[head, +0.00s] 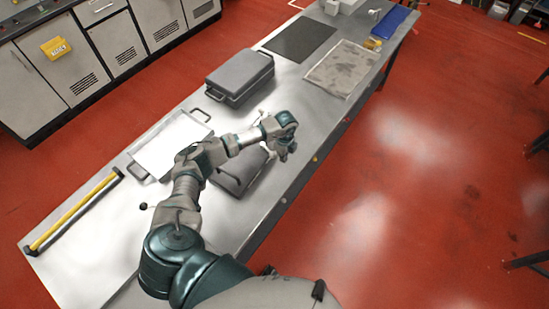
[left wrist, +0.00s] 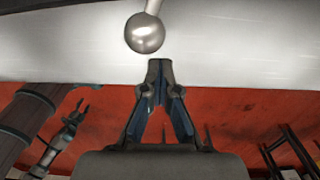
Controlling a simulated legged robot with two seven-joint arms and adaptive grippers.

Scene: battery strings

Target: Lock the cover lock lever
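A round metallic knob (left wrist: 145,33) on a short rod shows at the top of the left wrist view, in front of a pale metal surface. It looks like the lever's end; the rod runs out of the frame. My left gripper (left wrist: 158,72) has its fingertips together just below the knob, with a small gap in the picture and nothing visible between them. In the head view my left gripper (head: 287,150) is over the table beside a grey case (head: 232,176), which my arm partly hides. A small dark ball (head: 143,206) on a rod shows left of my arm; its mount is hidden.
The long metal table (head: 100,252) holds another grey case (head: 240,78), a pale tray (head: 160,152), a dark mat (head: 300,38) and a yellow bar (head: 75,212). An arm with a claw-like end (left wrist: 75,118) shows small in the left wrist view. Red floor lies right of the table.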

